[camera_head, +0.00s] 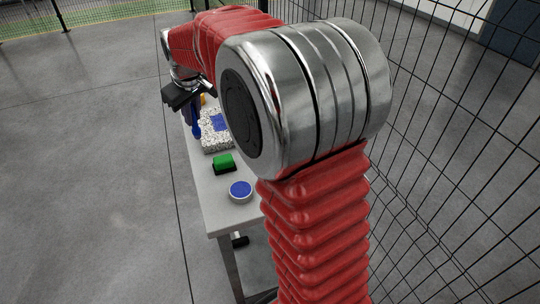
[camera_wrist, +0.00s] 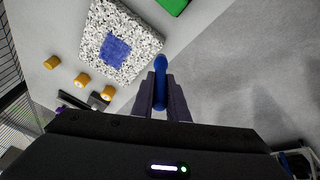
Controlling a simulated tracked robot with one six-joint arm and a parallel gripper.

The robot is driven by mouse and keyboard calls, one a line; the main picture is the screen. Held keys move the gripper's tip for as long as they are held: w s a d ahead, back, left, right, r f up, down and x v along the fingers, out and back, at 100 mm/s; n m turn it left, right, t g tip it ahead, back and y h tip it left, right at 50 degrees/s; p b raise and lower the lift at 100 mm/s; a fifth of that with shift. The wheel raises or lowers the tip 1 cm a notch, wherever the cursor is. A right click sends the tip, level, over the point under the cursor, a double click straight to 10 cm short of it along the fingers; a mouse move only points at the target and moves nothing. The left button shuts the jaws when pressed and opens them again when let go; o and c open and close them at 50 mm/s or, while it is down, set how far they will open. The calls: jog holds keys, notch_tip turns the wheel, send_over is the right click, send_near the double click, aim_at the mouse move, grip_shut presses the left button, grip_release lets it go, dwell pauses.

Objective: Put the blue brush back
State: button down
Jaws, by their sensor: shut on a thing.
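My gripper (camera_wrist: 161,95) is shut on the blue brush (camera_wrist: 160,64), whose rounded blue end sticks out beyond the fingertips in the wrist view. In the head view the blue brush (camera_head: 196,130) hangs below my gripper (camera_head: 193,108), at the left edge of the table. A speckled black-and-white block (camera_wrist: 92,50) with a blue square patch (camera_wrist: 116,48) on its top lies beside the brush. The rest of the brush is hidden between the fingers.
The grey table (camera_head: 208,192) also holds a green block with a dark base (camera_head: 224,163) and a round blue-topped tin (camera_head: 240,191). Several small orange-yellow cylinders (camera_wrist: 82,79) stand near the speckled block. A wire mesh fence (camera_head: 440,130) runs along the right. Open floor (camera_head: 90,180) lies left.

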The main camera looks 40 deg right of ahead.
jog(key=s+d+r+n+g, duration=0.1)
jog(key=s+d, duration=0.2)
jog(key=d, duration=0.3)
jog(key=s+d+r+n+g+y, duration=0.1)
jog(key=s+d, duration=0.3)
jog(key=d, duration=0.3)
jog(key=s+d+r+n+g, duration=0.1)
jog(key=s+d, duration=0.2)
jog(key=d, duration=0.3)
jog(key=shift+s+d, duration=0.35)
jog(key=shift+s, duration=0.05)
jog(key=shift+r, duration=0.1)
notch_tip(320, 180, down, 6)
jog(key=shift+f, duration=2)
